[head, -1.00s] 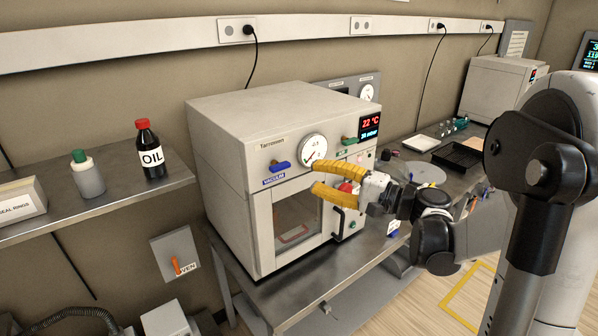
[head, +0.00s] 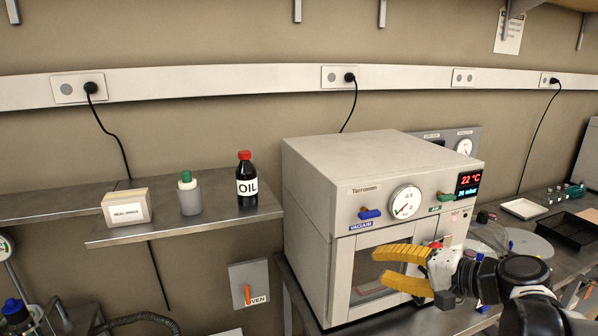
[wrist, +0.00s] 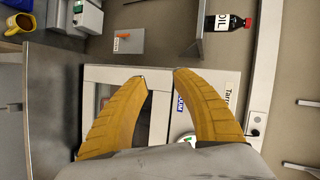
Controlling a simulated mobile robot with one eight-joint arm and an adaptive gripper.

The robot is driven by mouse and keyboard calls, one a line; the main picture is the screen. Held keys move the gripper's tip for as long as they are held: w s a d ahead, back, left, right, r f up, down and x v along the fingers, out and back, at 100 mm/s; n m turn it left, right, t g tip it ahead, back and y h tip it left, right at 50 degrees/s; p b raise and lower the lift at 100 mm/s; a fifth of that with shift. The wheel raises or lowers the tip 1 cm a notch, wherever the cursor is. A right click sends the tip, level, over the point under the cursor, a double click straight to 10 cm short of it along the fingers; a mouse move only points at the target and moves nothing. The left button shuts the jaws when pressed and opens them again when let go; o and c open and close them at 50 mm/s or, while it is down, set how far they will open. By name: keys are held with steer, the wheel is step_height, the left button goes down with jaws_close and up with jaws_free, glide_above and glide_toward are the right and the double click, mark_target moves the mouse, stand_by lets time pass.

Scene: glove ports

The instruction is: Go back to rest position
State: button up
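My gripper (head: 378,267) has two yellow ribbed fingers, spread apart with nothing between them. In the head view it is in front of the white vacuum oven (head: 330,190), near its door window, and hides part of the front. In the wrist view the fingers (wrist: 160,75) point toward the oven front, with a clear gap between the tips. The oven has a blue vacuum knob (head: 370,213), a round gauge (head: 405,202), a green knob (head: 445,195) and a lit display (head: 469,182). The door looks closed.
A shelf (head: 150,236) left of the oven carries an oil bottle (head: 246,180), a green-capped bottle (head: 189,195) and a seal rings box (head: 126,208). An oven switch box (head: 249,283) is on the wall below. A black tray (head: 570,230) lies on the bench at right.

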steer(key=s+f+n+g+h+b, duration=0.1)
steer(key=s+f+n+h, duration=0.3)
steer(key=s, duration=0.4)
steer(key=s+f+n+g+h+b, duration=0.2)
steer(key=s+f+n+h+b, duration=0.1)
steer(key=s+f, duration=0.4)
steer(key=s+n+h, duration=0.1)
steer(key=s+h, duration=0.1)
steer(key=shift+s+a, duration=0.3)
steer(key=shift+a, duration=0.05)
